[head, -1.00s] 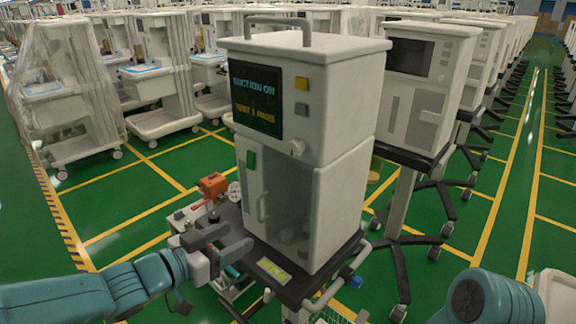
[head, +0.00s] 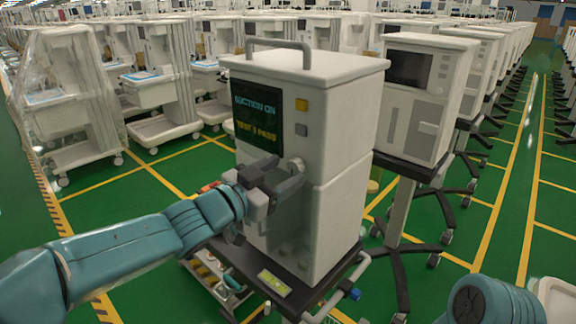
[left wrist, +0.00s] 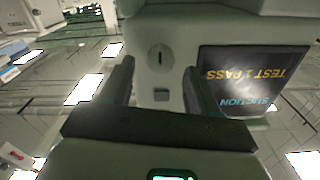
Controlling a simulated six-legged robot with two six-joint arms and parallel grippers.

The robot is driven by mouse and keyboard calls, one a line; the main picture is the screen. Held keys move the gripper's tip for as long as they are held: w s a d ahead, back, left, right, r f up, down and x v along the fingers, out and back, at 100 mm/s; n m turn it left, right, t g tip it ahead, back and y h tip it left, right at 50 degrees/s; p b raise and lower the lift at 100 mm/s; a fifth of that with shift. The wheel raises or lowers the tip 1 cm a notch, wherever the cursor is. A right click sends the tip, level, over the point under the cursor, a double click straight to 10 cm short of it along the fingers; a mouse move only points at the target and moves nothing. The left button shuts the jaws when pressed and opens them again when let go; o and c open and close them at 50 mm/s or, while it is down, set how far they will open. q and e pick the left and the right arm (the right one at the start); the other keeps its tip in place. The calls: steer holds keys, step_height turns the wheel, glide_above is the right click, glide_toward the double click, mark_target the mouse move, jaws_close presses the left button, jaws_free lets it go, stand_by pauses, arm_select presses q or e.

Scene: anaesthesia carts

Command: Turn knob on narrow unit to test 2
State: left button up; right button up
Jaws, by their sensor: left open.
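The narrow unit (head: 345,150) is a tall white cabinet with a handle on top. The knob (head: 296,163) is on the front face below the screen's right side, partly hidden by my gripper. In the left wrist view the round pale knob (left wrist: 160,57) has a dark upright mark. My left gripper (head: 288,173) is open and empty in front of the knob, its fingers on either side in the wrist view. Contact cannot be told. My right gripper is not in view.
The unit stands on a dark cart shelf (head: 240,262) with a yellow-green label (head: 273,283). A similar white machine (head: 425,95) stands close on the right. Rows of carts fill the background. Green floor (head: 110,200) is free at the left.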

mark_target(296, 166)
arm_select(q)
steer(key=shift+x, duration=1.2)
steer(key=c, duration=1)
steer(key=shift+c, duration=0.2)
